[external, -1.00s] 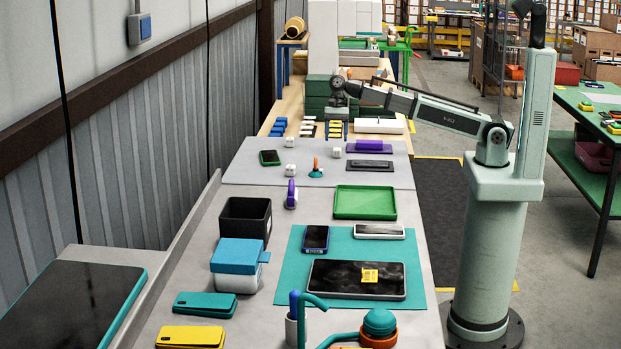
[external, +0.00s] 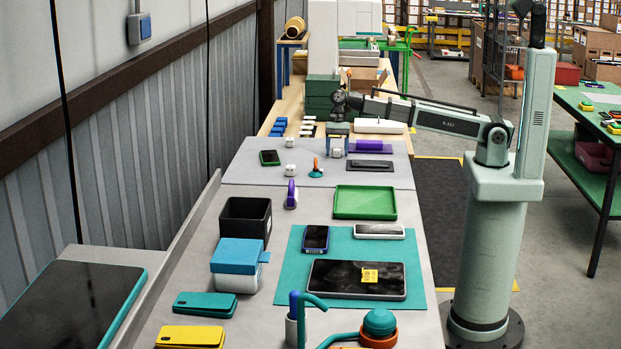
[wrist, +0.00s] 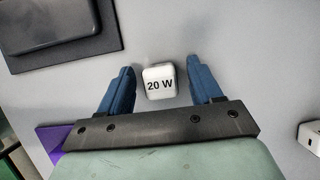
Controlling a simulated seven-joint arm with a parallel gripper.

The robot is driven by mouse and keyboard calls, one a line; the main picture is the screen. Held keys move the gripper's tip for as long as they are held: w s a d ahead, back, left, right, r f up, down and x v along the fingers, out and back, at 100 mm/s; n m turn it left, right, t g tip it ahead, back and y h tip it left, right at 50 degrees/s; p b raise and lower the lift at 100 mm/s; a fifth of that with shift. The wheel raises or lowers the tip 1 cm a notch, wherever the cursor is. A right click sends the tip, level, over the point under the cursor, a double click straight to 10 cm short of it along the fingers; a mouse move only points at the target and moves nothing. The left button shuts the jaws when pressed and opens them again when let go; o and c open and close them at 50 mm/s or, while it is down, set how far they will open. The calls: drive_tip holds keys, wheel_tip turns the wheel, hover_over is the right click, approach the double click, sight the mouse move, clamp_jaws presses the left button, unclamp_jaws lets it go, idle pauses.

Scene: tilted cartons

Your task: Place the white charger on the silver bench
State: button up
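A small white charger (external: 337,154) sits on the far light-grey mat. In the wrist view the white charger (wrist: 159,83) is marked "20 W" and lies between my fingers, with a gap at each side. My gripper (external: 337,147) is open, pointing down and low over it; its blue fingers also show in the wrist view (wrist: 163,85). Two more white chargers stand to the left, one farther back (external: 290,142) and one nearer (external: 291,170). The silver-grey bench (external: 190,262) runs towards the camera from the mat.
A purple stand (external: 369,146) and a dark phone (external: 370,165) are right of my gripper. An orange-and-teal item (external: 316,169) stands to its left. Nearer are a green tray (external: 364,202), a black bin (external: 245,219), a blue-lidded box (external: 237,266) and a teal mat (external: 292,268) with devices.

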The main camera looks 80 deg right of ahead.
sight(337, 148)
drive_tip(key=c, duration=1.1)
drive_tip(key=shift+r, duration=5)
